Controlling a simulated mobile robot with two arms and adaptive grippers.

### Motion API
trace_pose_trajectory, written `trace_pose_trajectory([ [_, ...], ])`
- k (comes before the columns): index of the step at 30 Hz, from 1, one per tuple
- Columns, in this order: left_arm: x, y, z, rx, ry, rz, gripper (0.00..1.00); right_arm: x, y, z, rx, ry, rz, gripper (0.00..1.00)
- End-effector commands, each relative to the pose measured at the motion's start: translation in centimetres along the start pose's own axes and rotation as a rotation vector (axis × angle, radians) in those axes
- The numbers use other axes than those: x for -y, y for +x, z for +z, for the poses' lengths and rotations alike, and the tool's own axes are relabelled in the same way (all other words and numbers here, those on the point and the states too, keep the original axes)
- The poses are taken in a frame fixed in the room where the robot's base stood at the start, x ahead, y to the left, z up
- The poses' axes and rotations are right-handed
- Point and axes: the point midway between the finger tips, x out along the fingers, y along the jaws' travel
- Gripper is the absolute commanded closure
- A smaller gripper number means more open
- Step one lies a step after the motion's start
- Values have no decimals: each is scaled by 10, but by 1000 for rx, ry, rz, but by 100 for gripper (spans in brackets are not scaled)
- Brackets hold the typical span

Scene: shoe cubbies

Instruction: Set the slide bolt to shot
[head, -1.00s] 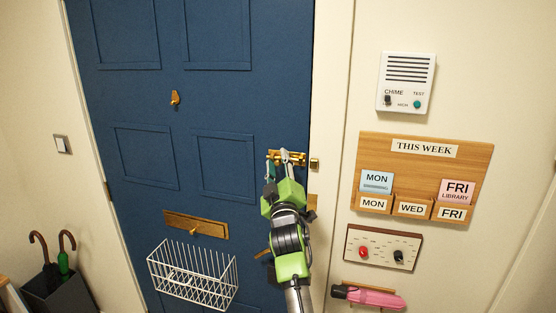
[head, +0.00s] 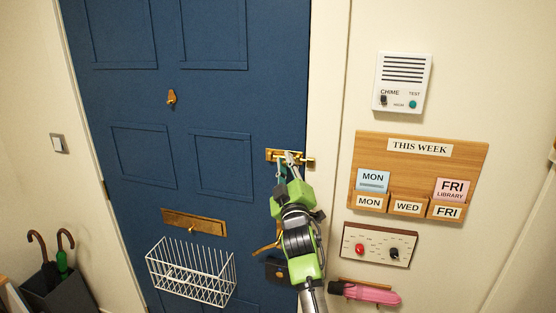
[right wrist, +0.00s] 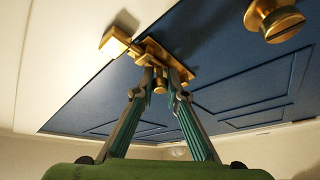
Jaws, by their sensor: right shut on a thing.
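The brass slide bolt (head: 272,154) is mounted near the right edge of the blue door (head: 225,100). In the head view its bar reaches right to the brass keeper (head: 309,162) on the white frame. In the right wrist view the bolt (right wrist: 182,70) and the keeper (right wrist: 117,43) show with the bar bridging the gap between them. My right gripper (head: 290,158) is at the bolt, its fingers closed on the small brass bolt knob (right wrist: 159,86). The fingers hide part of the bolt. My left gripper is not in view.
Below the bolt are a brass door handle (head: 265,249), partly behind my right arm, and a white wire basket (head: 190,272). Right of the frame are a chime box (head: 403,83), a THIS WEEK board (head: 420,172), a dial panel (head: 379,245) and a pink umbrella (head: 372,295).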

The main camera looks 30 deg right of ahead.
Motion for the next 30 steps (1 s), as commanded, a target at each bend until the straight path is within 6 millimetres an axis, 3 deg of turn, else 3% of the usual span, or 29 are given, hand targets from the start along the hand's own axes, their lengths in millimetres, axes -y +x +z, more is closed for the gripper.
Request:
trace_pose_trajectory([
  [5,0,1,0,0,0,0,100,-1,0,3,5,0,2,100],
  [6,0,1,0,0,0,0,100,-1,0,3,5,0,2,83],
  [8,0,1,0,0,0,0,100,0,0,3,5,0,2,70],
  [20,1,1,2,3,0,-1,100,0,-5,3,4,0,1,70],
  [23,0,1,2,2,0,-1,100,0,-17,3,4,0,1,70],
  [30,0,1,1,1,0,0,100,0,-68,4,6,0,0,70],
])
